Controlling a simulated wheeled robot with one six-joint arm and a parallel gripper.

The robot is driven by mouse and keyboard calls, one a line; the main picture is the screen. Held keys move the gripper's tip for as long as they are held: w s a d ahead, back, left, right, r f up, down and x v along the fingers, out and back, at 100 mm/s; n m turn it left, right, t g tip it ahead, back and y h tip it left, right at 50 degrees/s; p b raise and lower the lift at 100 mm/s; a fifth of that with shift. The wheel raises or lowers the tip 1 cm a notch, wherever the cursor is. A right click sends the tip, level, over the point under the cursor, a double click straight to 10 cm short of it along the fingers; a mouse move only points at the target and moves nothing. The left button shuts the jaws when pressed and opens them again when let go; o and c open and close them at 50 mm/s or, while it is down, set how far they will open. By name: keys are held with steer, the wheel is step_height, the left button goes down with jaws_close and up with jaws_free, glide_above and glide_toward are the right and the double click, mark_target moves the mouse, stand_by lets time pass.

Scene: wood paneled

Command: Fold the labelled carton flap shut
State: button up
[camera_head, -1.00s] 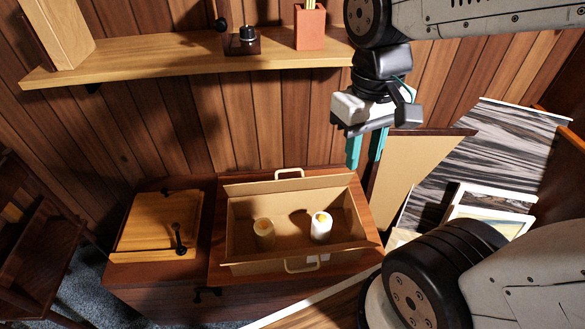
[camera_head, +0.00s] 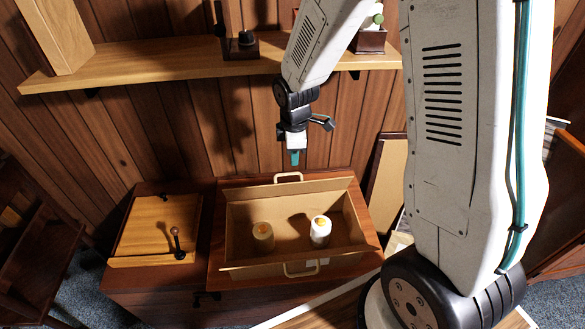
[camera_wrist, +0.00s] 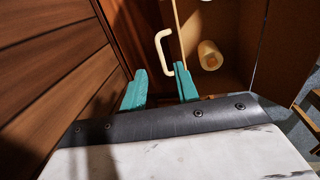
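The open carton (camera_head: 235,225) is a tan box on the wooden cabinet top. Its back flap (camera_head: 250,189) stands up with a cream handle (camera_head: 288,177) behind it. Its front flap (camera_head: 255,262) also stands open, with another handle (camera_head: 301,269) in front. A small pale patch shows at the front, but I cannot read a label. My gripper (camera_head: 295,158) is above the back handle, fingers down and empty. In the wrist view its teal fingers (camera_wrist: 161,91) are apart, with the cream handle (camera_wrist: 163,52) ahead between them, seemingly untouched.
Inside the carton are a tan cylinder (camera_head: 263,236) and a white cylinder (camera_head: 320,231). A wooden board with a dark knobbed lever (camera_head: 176,243) lies to the left. A wall shelf (camera_head: 170,65) and the paneled wall are close behind my gripper. A leaning panel (camera_head: 388,180) stands right.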

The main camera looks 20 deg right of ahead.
mark_target(293, 173)
steer(key=shift+n, duration=0.3)
steer(key=f, duration=0.2)
steer(key=w+f, duration=0.1)
steer(key=f, duration=0.4)
steer(key=shift+w+d+f, duration=0.15)
steer(key=shift+f, duration=0.2)
jaws_close()
